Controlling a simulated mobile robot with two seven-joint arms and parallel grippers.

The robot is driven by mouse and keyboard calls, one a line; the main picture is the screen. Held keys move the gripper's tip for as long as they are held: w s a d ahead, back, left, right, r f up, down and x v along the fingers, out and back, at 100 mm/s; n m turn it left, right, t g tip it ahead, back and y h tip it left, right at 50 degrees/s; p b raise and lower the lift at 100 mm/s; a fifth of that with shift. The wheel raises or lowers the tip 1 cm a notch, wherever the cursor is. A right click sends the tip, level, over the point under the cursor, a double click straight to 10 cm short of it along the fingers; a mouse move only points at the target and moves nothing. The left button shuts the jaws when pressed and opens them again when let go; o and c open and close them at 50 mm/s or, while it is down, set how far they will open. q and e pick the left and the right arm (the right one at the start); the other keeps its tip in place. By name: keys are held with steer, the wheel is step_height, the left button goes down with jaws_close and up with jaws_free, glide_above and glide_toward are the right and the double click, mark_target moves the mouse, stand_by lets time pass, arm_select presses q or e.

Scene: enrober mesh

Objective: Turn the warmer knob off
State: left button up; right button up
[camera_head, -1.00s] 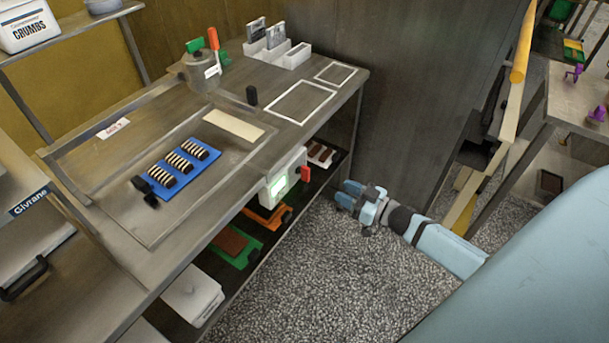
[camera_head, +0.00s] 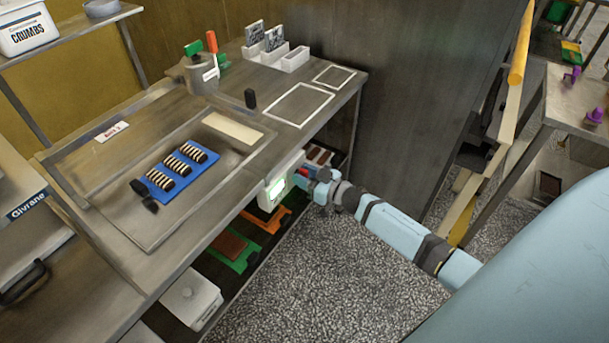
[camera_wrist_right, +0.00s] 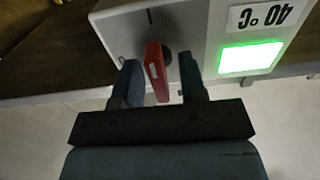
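The warmer knob (camera_wrist_right: 157,72) is a red bar with a white mark on the front of the white warmer box (camera_wrist_right: 195,32). In the right wrist view my right gripper (camera_wrist_right: 160,75) is open, with one finger on each side of the knob; I cannot tell whether either finger touches it. The box has a lit green display (camera_wrist_right: 250,58) and an upside-down "40 °C" label. In the head view my right gripper (camera_head: 310,182) is at the warmer box (camera_head: 271,196) below the bench top and covers most of the knob. My left gripper is not in view.
The steel bench top (camera_head: 105,215) overhangs the warmer. It carries a blue tray (camera_head: 185,192) of striped bars. The speckled floor (camera_head: 330,270) is clear in front.

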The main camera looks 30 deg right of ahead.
steer(key=c, duration=0.6)
steer(key=shift+c, duration=0.2)
